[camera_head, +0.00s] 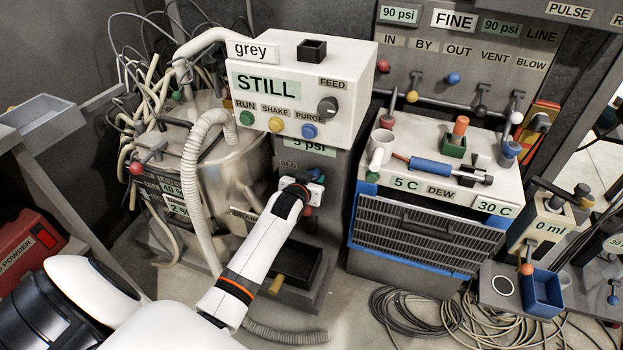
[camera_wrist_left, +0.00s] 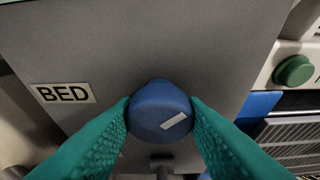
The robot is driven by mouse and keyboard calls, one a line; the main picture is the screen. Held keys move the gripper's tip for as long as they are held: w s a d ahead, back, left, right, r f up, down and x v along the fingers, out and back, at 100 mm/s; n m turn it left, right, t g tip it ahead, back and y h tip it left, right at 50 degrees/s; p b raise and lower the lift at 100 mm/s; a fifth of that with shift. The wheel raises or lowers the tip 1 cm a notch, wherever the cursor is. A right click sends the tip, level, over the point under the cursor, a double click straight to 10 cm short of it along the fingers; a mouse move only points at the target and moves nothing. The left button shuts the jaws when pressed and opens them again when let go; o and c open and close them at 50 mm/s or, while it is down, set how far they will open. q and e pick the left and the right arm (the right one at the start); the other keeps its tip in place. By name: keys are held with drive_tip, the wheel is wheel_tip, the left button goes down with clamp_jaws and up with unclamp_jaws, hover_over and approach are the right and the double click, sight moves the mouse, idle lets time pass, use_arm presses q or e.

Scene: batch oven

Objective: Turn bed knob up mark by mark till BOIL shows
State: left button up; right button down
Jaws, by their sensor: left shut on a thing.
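The bed knob (camera_wrist_left: 160,111) is a round blue knob with a white mark pointing to its right and slightly up in the left wrist view. A BED label (camera_wrist_left: 63,93) sits on the grey panel to its left. My left gripper (camera_wrist_left: 160,118) has its teal fingers on both sides of the knob, touching it. In the head view my left gripper (camera_head: 299,188) is at the grey column under the white box, and it hides the knob. The display on the white box (camera_head: 358,65) reads STILL (camera_head: 266,85). My right gripper is not in view.
Green, yellow and blue buttons and a dark FEED knob (camera_head: 328,106) are on the white box. A 5 psi label (camera_head: 310,147) is below it. A ribbed hose (camera_head: 192,170) hangs left of my arm. A grey unit with a blue-edged grille (camera_head: 425,235) stands right.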

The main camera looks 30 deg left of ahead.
use_arm(q)
drive_tip(key=m+y+p, duration=0.1)
drive_tip(key=m+y, duration=0.1)
drive_tip(key=shift+d+f+m, duration=0.1)
drive_tip(key=shift+m, duration=0.3)
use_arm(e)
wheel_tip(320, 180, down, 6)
use_arm(q)
drive_tip(key=m+y+b, duration=0.2)
drive_tip(key=m, duration=0.1)
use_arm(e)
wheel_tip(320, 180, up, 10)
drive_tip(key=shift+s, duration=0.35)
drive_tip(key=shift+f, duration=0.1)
use_arm(q)
drive_tip(key=o, duration=1)
